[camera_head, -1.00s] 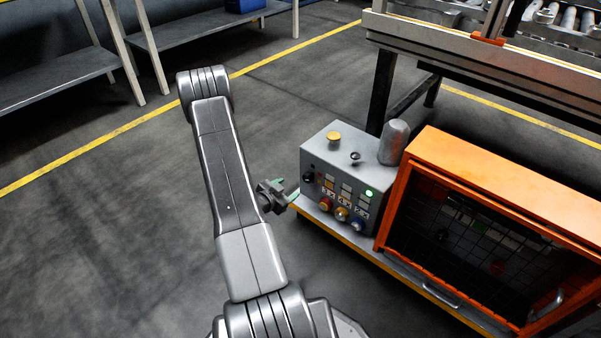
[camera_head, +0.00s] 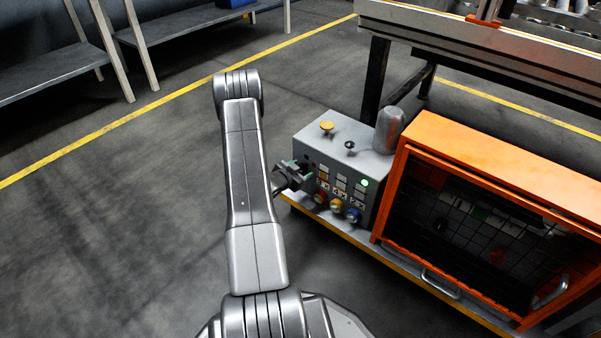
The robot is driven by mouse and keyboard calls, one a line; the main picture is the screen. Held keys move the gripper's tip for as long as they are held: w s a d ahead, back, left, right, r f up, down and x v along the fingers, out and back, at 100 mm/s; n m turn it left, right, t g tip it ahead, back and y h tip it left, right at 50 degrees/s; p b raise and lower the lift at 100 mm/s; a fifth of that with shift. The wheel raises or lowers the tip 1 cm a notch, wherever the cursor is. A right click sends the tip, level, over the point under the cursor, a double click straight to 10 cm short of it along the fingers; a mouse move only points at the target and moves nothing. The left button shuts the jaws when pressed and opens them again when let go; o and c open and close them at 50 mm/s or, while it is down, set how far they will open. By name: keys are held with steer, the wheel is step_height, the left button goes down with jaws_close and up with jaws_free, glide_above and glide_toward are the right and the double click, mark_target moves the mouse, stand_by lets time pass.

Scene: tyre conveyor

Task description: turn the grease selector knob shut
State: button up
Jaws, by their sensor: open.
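The grey control box (camera_head: 345,133) stands right of my arm. Its front panel carries a row of coloured knobs along the bottom: a red-and-yellow one (camera_head: 319,198), a yellowish one (camera_head: 336,205) and a blue one (camera_head: 353,215). I cannot tell from labels which one is the grease selector knob. A dark round knob at the panel's upper left, visible earlier, is now mostly hidden behind my gripper (camera_head: 301,171). My gripper is open and close in front of that upper left part. I cannot tell whether it touches anything.
A lit green lamp (camera_head: 365,183) is at the panel's right. A yellow button (camera_head: 327,127) and a small black knob (camera_head: 350,145) sit on the box top. An orange-framed cabinet (camera_head: 480,160) stands close on the right.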

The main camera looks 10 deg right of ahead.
steer(key=shift+w, duration=0.1)
steer(key=c, duration=1)
steer(key=shift+r+p, duration=0.1)
steer(key=shift+p, duration=0.35)
steer(key=shift+n+g+h+p, duration=0.3)
steer(key=shift+n+p, duration=0.3)
steer(key=shift+w+n+g+h+p, duration=0.1)
steer(key=shift+n+g+h+p, duration=0.35)
steer(key=shift+n+p, duration=0.4)
steer(key=shift+n+g+h+p, duration=0.4)
steer(key=shift+n+g+h, duration=0.2)
steer(key=shift+n, duration=0.65)
steer(key=shift+a+f+n+g+h, duration=0.15)
steer(key=shift+n+g+h, duration=0.45)
steer(key=shift+n, duration=0.7)
